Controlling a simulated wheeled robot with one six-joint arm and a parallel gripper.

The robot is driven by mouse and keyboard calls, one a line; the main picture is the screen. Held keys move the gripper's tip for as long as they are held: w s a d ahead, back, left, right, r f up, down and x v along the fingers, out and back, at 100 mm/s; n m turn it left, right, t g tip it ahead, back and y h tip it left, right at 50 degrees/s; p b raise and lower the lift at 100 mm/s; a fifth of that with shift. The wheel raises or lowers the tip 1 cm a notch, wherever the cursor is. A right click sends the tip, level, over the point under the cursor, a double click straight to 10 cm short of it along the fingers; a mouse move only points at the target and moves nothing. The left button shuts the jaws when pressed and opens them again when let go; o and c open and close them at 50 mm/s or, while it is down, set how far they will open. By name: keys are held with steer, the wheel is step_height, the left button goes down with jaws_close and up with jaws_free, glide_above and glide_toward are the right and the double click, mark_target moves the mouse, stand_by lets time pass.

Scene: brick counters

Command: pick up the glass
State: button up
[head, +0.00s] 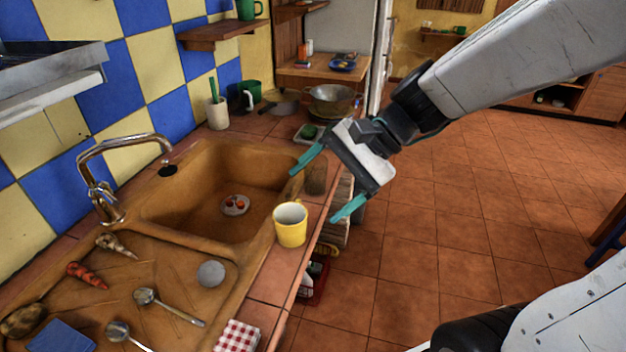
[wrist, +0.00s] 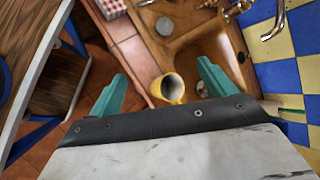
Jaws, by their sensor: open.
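A brownish see-through glass (head: 316,179) stands upright on the tiled counter edge, right of the sink, in the head view. My gripper (head: 314,196) is open, its two teal fingers spread on either side of the glass in the picture. I cannot tell its exact height or distance from the glass. No finger is visibly holding anything. In the wrist view my open gripper (wrist: 161,70) shows both fingers, with a yellow mug (wrist: 170,88) between them in the picture. I cannot make out the glass there; the gripper body may hide it.
The yellow mug (head: 290,225) stands on the counter edge close to the glass, nearer the camera. The sink (head: 190,215) lies to the left. A tray (head: 309,134) and a metal colander (head: 332,100) are behind. Open floor (head: 460,210) lies to the right.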

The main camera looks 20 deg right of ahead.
mark_target(326, 165)
steer(key=w+d+f+m+t, duration=0.3)
steer(key=w+f+m, duration=0.1)
steer(key=w+m, duration=0.2)
steer(key=w+d+f+m+t, duration=0.3)
steer(key=w+f+m, duration=0.1)
steer(key=w+m, duration=0.3)
steer(key=w+d+f+m+t+h, duration=0.1)
steer(key=w+d+f+m+t, duration=0.2)
steer(key=w+m, duration=0.3)
steer(key=shift+w+d+f, duration=0.15)
steer(key=shift+w+f, duration=0.15)
steer(key=shift+w, duration=0.45)
steer(key=shift+w+d+f, duration=0.1)
steer(key=shift+w+f, duration=0.15)
steer(key=shift+w, duration=0.5)
steer(key=x, duration=0.5)
steer(key=shift+w+a, duration=0.15)
steer(key=shift+w, duration=0.1)
steer(key=c, duration=1.2)
